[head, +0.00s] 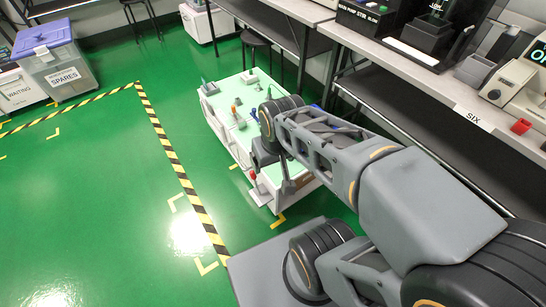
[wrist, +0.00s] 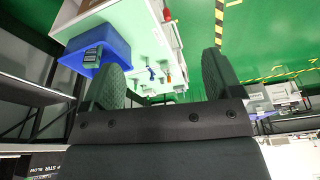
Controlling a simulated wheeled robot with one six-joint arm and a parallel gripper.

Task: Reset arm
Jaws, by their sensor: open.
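My gripper (wrist: 163,80) is open in the wrist view, with its two dark fingers wide apart and nothing between them. In the head view my arm reaches from the lower right to a white cart with a pale green top (head: 212,91), and its wrist hides part of that top. The cart also shows in the wrist view (wrist: 115,18). A blue bin (wrist: 108,42) with a dark handheld tester (wrist: 93,56) in it lies beyond the left finger. Small red and blue items are seen past the gap between the fingers.
Yellow-black tape (head: 170,152) crosses the green floor, which is clear at left. Stools stand behind the cart.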

